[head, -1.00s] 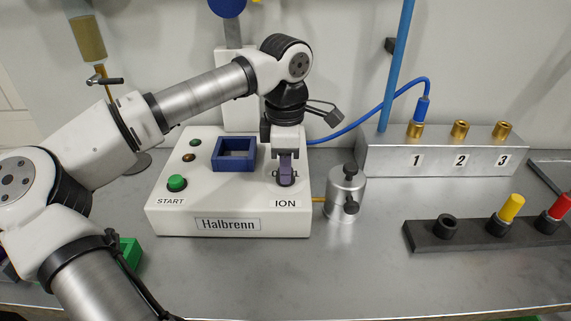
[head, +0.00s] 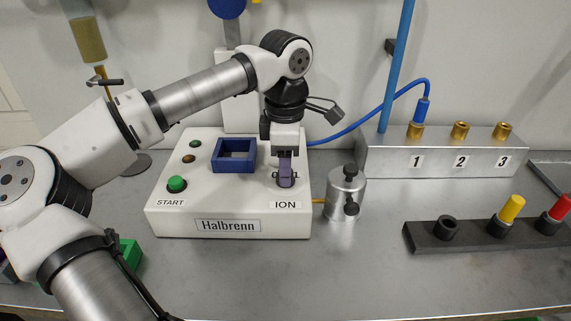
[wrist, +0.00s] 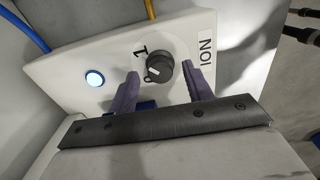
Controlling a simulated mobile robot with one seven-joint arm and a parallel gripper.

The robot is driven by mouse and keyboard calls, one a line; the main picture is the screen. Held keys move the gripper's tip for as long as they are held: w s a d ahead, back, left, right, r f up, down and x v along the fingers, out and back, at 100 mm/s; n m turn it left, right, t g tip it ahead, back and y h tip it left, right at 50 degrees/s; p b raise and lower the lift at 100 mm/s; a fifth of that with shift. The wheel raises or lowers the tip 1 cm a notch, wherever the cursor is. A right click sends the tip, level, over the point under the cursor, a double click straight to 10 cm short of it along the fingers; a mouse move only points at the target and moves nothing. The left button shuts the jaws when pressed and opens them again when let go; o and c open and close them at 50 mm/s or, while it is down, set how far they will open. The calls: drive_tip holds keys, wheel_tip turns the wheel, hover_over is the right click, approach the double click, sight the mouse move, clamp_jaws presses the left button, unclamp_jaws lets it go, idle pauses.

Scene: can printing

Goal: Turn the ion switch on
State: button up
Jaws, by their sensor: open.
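The ion switch (wrist: 157,68) is a round black knob with a white pointer mark on the white Halbrenn machine (head: 255,205). In the wrist view it sits beside the label ION, with a "1" near it. The pointer is towards the left of the knob in that view. My gripper (wrist: 162,70) is open, with one purple finger on each side of the knob. I cannot tell whether either finger touches it. In the head view my gripper (head: 285,182) is over the switch and hides most of it. A round lamp (wrist: 95,78) glows blue-white in the wrist view.
The machine also carries a green START button (head: 177,184) and a blue square frame (head: 234,155). A metal cylinder (head: 346,195) stands close to its right. A numbered metal block (head: 440,160) and a black holder (head: 475,234) with coloured plugs are further right.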

wheel_tip(320, 180, up, 13)
drive_tip(key=b, duration=0.1)
idle(0.5)
